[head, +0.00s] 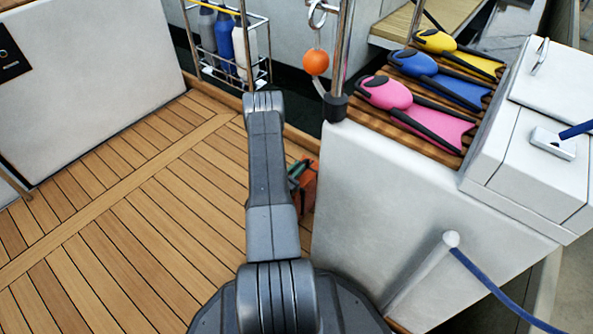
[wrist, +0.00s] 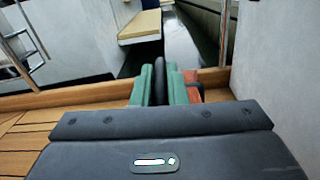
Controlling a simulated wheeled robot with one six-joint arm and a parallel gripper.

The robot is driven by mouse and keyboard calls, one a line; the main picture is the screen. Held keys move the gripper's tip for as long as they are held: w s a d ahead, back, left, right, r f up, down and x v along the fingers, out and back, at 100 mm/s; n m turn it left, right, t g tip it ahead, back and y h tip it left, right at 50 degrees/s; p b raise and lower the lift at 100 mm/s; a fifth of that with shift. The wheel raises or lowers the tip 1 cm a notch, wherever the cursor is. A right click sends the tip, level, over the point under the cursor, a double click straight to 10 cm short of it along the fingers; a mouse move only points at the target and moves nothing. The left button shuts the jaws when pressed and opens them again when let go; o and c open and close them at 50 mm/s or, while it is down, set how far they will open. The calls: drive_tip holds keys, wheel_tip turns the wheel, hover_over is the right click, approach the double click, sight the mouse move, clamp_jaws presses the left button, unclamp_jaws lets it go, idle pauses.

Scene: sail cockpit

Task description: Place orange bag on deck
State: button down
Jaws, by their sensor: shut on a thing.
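The orange bag (head: 307,188) shows in part in the head view, beside the white bench side and partly behind my arm. In the wrist view a bit of its orange side (wrist: 194,93) shows right of the fingers. My gripper (head: 295,174) has green fingers; in the wrist view my gripper (wrist: 162,83) is shut on a dark upright piece, seemingly the bag's handle. The teak deck (head: 160,220) spreads left of my arm. I cannot tell whether the bag's bottom touches it; most of the bag is hidden.
Pink (head: 415,110), blue (head: 440,78) and yellow fins (head: 460,50) lie on the slatted bench at right. A wire rack with bottles (head: 225,45) stands at the back. An orange ball (head: 316,62) hangs by a steel post. The deck at left is clear.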

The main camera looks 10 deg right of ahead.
drive_tip(key=c, duration=1.9)
unclamp_jaws()
drive_tip(key=shift+f, duration=0.15)
drive_tip(key=o, duration=0.5)
drive_tip(key=shift+c, duration=0.2)
drive_tip(key=shift+s+a+r, duration=0.15)
drive_tip(key=shift+r, duration=0.1)
drive_tip(key=p+v, duration=0.4)
drive_tip(key=v, duration=0.7)
drive_tip(key=shift+s+a, duration=0.15)
drive_tip(key=shift+s, duration=0.1)
